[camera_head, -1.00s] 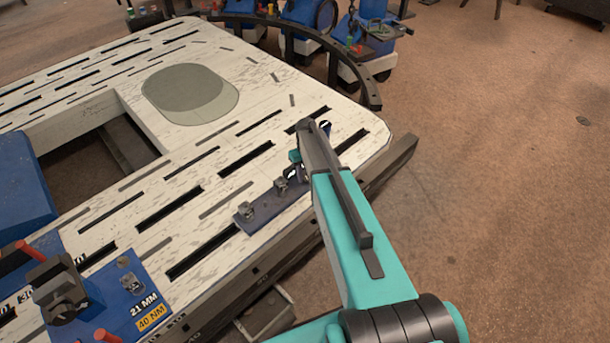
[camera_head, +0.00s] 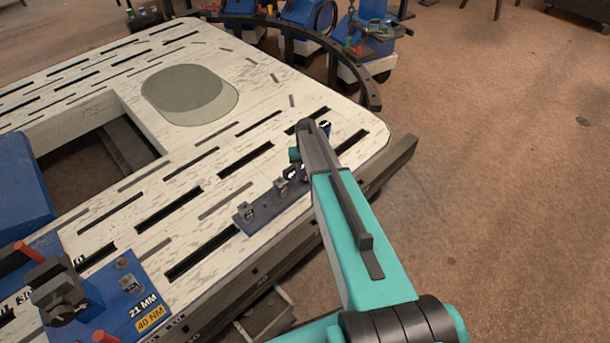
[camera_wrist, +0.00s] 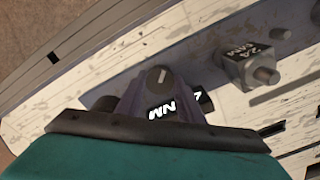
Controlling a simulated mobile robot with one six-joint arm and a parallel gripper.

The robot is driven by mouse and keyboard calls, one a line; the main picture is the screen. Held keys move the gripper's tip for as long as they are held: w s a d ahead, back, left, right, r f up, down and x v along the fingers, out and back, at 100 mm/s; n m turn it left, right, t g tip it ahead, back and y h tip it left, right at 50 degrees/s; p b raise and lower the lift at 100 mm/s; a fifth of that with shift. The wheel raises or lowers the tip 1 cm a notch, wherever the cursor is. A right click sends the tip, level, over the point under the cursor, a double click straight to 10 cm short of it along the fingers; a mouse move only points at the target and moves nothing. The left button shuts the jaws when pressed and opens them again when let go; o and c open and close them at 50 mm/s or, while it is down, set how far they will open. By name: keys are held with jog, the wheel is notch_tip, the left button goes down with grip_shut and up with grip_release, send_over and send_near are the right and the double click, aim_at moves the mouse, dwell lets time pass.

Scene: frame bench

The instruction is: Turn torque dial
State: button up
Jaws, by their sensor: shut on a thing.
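The torque dial (camera_wrist: 160,76) shows in the wrist view as a dark knob with a short white mark, beside white "NM" lettering. My gripper (camera_wrist: 158,97) is shut on it from both sides, and its fingers hide much of the dial's lower part. In the head view my gripper (camera_head: 296,165) is down at the far right end of a dark purple strip (camera_head: 262,212) at the bench edge. My wrist and forearm hide the dial there.
Metal fittings (camera_head: 247,209) stand on the strip; one shows beside the dial in the wrist view (camera_wrist: 258,65). The pale slotted bench (camera_head: 215,150) has an open cutout. A blue block (camera_head: 130,300) with red handles is at lower left. Floor is free at right.

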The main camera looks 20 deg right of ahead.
aim_at(306, 177)
jog(key=o, duration=1.1)
jog(key=shift+d, duration=0.1)
jog(key=shift+c, duration=0.2)
notch_tip(306, 177, up, 14)
jog(key=shift+b, duration=0.4)
jog(key=shift+f, duration=0.1)
jog(key=s+a+f+g, duration=0.1)
jog(key=s+a+f, duration=0.2)
jog(key=s+f, duration=0.2)
jog(key=s+a+f+n+g, duration=0.1)
jog(key=s+a+f, duration=0.3)
jog(key=s, duration=0.5)
jog(key=s+a+f+p, duration=0.1)
jog(key=s+a+f, duration=0.2)
jog(key=s+f, duration=0.4)
jog(key=shift+s+a+f+g, duration=0.15)
jog(key=shift+s+f+g, duration=0.05)
jog(key=shift+f+g, duration=0.25)
jog(key=s+a+f+n+g, duration=0.1)
jog(key=s+a+f, duration=0.1)
jog(key=s, duration=1)
jog(key=s+a+f+g+p, duration=0.1)
jog(key=s+a+f, duration=0.2)
jog(key=s, duration=0.9)
jog(key=shift+a+f+n, duration=0.15)
jog(key=shift+f+n, duration=0.25)
jog(key=shift+f, duration=0.35)
